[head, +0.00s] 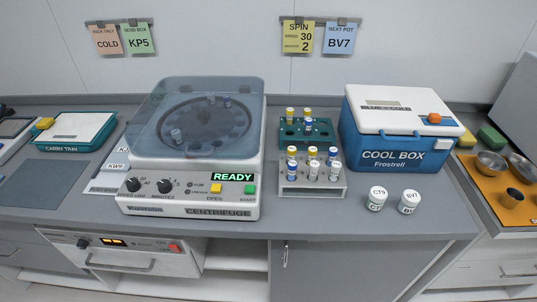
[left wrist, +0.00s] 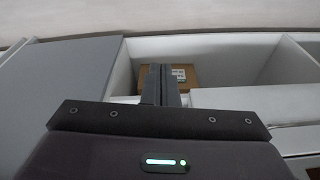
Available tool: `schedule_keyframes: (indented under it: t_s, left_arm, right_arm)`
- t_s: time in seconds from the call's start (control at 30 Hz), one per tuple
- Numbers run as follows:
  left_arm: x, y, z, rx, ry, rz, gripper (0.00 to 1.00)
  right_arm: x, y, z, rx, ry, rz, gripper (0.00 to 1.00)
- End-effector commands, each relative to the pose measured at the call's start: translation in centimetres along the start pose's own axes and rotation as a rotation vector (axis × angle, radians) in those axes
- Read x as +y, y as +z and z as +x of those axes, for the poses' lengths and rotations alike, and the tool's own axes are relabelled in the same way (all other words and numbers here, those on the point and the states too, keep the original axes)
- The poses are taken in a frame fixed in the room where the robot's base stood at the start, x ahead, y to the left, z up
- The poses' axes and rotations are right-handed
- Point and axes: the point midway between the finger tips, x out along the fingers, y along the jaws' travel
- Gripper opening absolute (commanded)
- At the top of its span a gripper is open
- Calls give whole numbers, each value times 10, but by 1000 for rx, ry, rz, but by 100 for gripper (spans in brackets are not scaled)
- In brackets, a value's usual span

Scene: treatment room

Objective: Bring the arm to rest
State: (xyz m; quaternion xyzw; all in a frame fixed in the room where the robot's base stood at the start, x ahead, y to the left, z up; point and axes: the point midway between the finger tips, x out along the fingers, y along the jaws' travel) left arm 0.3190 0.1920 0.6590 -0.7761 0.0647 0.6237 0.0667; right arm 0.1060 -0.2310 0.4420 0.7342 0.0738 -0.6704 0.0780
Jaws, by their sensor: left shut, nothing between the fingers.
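My left gripper (left wrist: 161,70) shows in the left wrist view, with its two dark fingers together and nothing between them. Behind the fingertips is a brown box (left wrist: 205,75) with a white printed label, inside a white open compartment (left wrist: 240,45). The fingers overlap the box in the picture; I cannot tell whether they touch it. Neither of my grippers shows in the head view, and my right gripper is in no view.
The centrifuge (head: 190,208) stands on the grey counter with its display reading READY. Right of it are a green rack (head: 287,138), a metal tube rack (head: 288,187), the cool box (head: 400,155) and two white pots, CT9 (head: 377,198) and BV7 (head: 409,201). A carry tray (head: 75,132) stands left.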

Motion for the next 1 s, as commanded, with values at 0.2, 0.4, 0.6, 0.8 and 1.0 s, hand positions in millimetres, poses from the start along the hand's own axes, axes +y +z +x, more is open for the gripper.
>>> schedule_keyframes:
  t_s: [0.2, 0.4, 0.6, 0.8, 1.0]
  left_arm:
    - [5, 94, 101, -61, 6, 11, 0]
    - [7, 187, 151, -99, 9, 21, 0]
    - [7, 244, 165, -119, 11, 27, 0]
    - [7, 255, 166, -122, 11, 29, 0]
    - [7, 255, 166, -122, 11, 29, 0]
  right_arm:
    - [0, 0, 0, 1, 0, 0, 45]
    - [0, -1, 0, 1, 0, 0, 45]
    - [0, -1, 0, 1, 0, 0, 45]
    - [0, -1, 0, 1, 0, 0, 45]
    - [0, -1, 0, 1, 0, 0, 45]
